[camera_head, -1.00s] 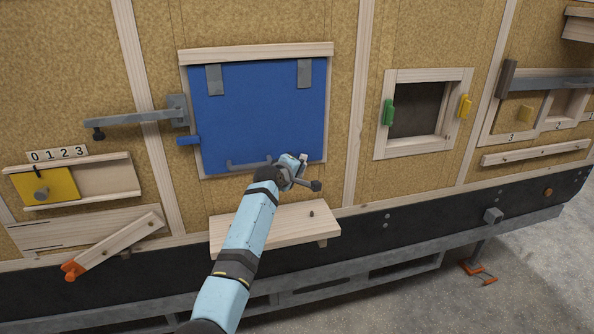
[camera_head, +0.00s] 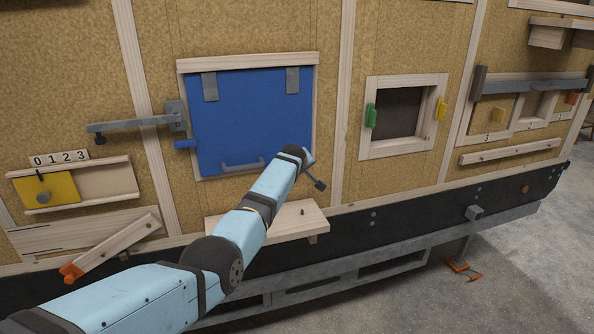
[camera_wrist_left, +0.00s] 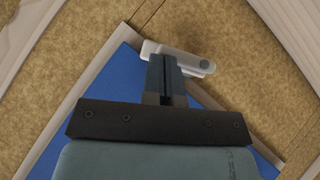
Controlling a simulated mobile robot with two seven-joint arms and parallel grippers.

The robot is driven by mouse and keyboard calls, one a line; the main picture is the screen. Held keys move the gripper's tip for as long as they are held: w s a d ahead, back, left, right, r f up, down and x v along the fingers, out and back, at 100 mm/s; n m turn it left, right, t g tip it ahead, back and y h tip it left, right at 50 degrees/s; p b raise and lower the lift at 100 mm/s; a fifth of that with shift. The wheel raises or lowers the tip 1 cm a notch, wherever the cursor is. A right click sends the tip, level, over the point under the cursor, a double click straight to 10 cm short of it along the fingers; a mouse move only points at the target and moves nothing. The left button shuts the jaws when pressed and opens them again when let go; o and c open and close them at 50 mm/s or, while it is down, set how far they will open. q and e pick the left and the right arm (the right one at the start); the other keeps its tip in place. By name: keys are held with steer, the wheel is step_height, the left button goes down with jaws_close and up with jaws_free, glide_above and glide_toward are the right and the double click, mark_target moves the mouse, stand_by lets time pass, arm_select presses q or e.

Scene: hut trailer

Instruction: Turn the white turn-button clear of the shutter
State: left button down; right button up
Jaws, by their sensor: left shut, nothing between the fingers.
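The blue shutter (camera_head: 240,120) hangs closed in its wooden frame, with a grey handle near its bottom edge. In the left wrist view the white turn-button (camera_wrist_left: 200,65) is a short rounded bar at the corner of the shutter (camera_wrist_left: 112,75) frame. My left gripper (camera_wrist_left: 166,62) is shut and empty, its fingertips against or just in front of the button's near edge. They hide part of the button, so I cannot tell whether they touch. In the head view my left arm reaches the shutter's lower right corner and hides the fingertips. My right gripper is out of view.
A wooden shelf (camera_head: 268,222) with a small peg sticks out below the shutter. A grey bar (camera_head: 135,123) and a blue tab (camera_head: 186,144) are at its left.

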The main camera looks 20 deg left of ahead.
arm_select(q)
steer(key=shift+w+f+g+y, duration=0.15)
steer(key=shift+f+g+y, duration=0.05)
steer(key=shift+g+y, duration=0.1)
steer(key=shift+r, duration=0.1)
steer(key=shift+r+p, duration=0.3)
steer(key=shift+r, duration=0.45)
steer(key=shift+d, duration=0.1)
